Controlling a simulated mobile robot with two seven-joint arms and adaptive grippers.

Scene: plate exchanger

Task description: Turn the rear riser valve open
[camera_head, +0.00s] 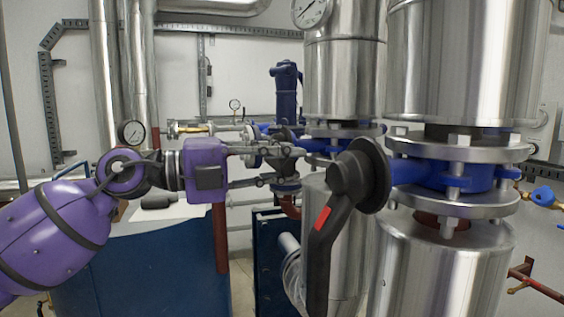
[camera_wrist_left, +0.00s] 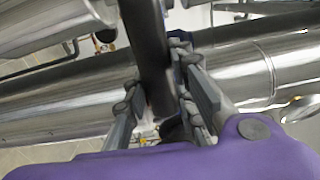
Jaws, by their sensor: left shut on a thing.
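The rear riser (camera_head: 345,80) is a shiny metal-clad pipe behind the large front riser, with a flanged valve joint (camera_head: 338,130) below its cladding. My left gripper (camera_head: 290,165) reaches in from the left beside this joint, its fingers pointing right. In the left wrist view, a dark bar-like handle (camera_wrist_left: 148,45) runs between the fingers, and the gripper (camera_wrist_left: 160,92) is shut on it. The handle's join to the valve is hidden in the head view. My right gripper is out of view.
The front riser's blue valve (camera_head: 460,177) has a black lever (camera_head: 330,220) with a red mark, hanging down close to my left fingers on the right. A blue cabinet (camera_head: 145,275) stands below my left arm. A dark blue pump-like unit (camera_head: 286,90) stands behind.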

